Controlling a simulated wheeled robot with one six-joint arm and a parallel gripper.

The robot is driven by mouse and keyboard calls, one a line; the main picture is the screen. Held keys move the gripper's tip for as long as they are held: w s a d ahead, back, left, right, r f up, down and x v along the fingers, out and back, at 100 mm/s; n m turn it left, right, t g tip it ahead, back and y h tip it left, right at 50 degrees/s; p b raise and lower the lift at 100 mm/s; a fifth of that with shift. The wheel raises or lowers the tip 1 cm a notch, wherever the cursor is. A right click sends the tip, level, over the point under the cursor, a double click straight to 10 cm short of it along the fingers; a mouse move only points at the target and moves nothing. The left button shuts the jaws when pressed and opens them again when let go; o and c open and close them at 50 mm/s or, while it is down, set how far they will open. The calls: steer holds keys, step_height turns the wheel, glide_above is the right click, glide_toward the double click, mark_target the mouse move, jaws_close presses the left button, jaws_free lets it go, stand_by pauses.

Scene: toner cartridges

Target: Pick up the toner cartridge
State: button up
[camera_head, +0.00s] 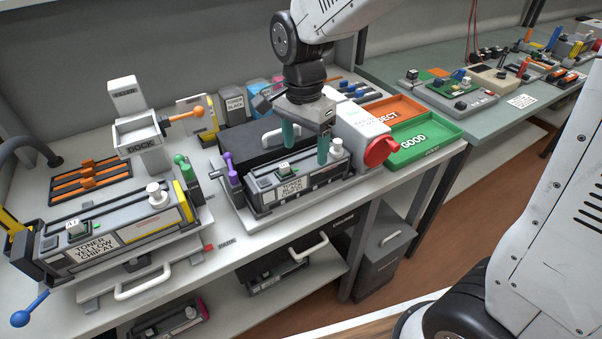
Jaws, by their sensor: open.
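A grey and black toner cartridge with a white label reading toner black (293,185) lies in a cradle at the middle of the bench. My gripper (306,150) is above this cartridge, its two teal fingers pointing down and spread apart. The right finger comes down at the cartridge's right part, and the left finger is behind its top. I cannot tell whether either finger touches it. A second toner cartridge, labelled toner yellow (110,237), sits in the dock fixture at the left.
A red knob (380,151) on a white housing stands close right of the cartridge. A green GOOD tray (437,137) and an orange REJECT tray (398,109) are further right. A purple lever (230,172) and a green lever (184,163) stand to the left. More cartridges lie on the lower shelf.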

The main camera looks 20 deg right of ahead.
mark_target(300, 162)
steer(key=shift+w+a+r+m, duration=0.2)
steer(key=shift+w+r+m, duration=0.25)
steer(key=shift+m, duration=0.45)
steer(key=shift+w+f+m+t, duration=0.2)
steer(key=shift+m+t, duration=0.1)
steer(key=shift+m, duration=0.4)
step_height(300, 162, down, 8)
steer(key=shift+w+r, duration=0.15)
steer(key=shift+r, duration=0.05)
steer(key=shift+a, duration=0.1)
steer(key=shift+c, duration=0.3)
steer(key=c, duration=1)
steer(key=shift+c, duration=1.4)
steer(key=shift+r, duration=0.15)
